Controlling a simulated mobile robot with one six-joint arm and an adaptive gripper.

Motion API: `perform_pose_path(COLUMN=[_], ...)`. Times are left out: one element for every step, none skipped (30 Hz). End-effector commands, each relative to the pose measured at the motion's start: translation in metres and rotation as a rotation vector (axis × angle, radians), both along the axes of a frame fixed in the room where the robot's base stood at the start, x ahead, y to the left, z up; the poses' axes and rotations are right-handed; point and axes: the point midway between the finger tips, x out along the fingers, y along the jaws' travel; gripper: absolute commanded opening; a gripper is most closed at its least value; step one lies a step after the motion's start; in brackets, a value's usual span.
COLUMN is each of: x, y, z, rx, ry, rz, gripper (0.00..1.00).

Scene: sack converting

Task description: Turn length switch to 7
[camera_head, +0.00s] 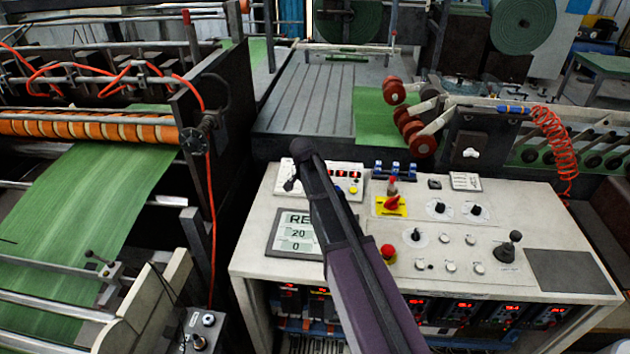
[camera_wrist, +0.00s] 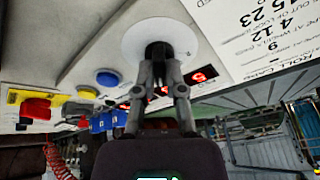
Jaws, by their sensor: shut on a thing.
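In the wrist view, my gripper (camera_wrist: 158,58) is shut on the black knob of a rotary switch (camera_wrist: 157,47). The knob stands in the middle of a round white dial plate (camera_wrist: 183,36). The fingers cover much of the knob, and I cannot read any dial marks or its setting. A red digit display (camera_wrist: 203,75) beside the dial seems to read 5; the fingers partly hide the other digits.
A blue button (camera_wrist: 107,78) and yellow button (camera_wrist: 87,93) sit near the dial. A printed card (camera_wrist: 265,40) lies on the other side. The desk also holds a screen (camera_head: 297,234), a red switch on yellow (camera_head: 392,204), an emergency stop (camera_head: 388,252) and a joystick (camera_head: 511,243).

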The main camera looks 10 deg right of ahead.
Motion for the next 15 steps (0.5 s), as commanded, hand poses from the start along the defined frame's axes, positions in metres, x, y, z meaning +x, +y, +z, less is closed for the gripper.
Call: perform_pose_path(x=[-0.0006,-0.0007,-0.0009,-0.0010,-0.0009,-0.0010,-0.0010,-0.0011,-0.0012,-0.0012,-0.0013,-0.0013,-0.0014,-0.0015,-0.0015], y=[-0.0012,-0.0012,-0.0013,-0.0013,-0.0014,-0.0014,-0.0014,-0.0015,-0.0015,-0.0016,-0.0017,-0.0017,-0.0017,-0.0018,-0.0017], z=[-0.0003,-0.0003,-0.0004,-0.0004,-0.0005,-0.0005,-0.0005,-0.0005,-0.0006,-0.0006,-0.0006,-0.0006,-0.0006,-0.0006,-0.0006], rx=[0.006,0.010,0.014,0.018,0.020,0.023,0.025,0.026,0.028,0.029,0.030,0.031,0.032,0.032,0.032], ry=[0.002,0.001,0.000,-0.002,-0.002,-0.004,-0.005,-0.005,-0.006,-0.006,-0.006,-0.007,-0.007,-0.007,-0.007], rz=[-0.031,-0.047,-0.068,-0.082,-0.094,-0.108,-0.117,-0.125,-0.134,-0.141,-0.145,-0.149,-0.151,-0.153,-0.154], gripper=[0.00,0.00,0.00,0.00,0.00,0.00,0.00,0.00,0.00,0.00,0.00,0.00,0.00,0.00,0.00])
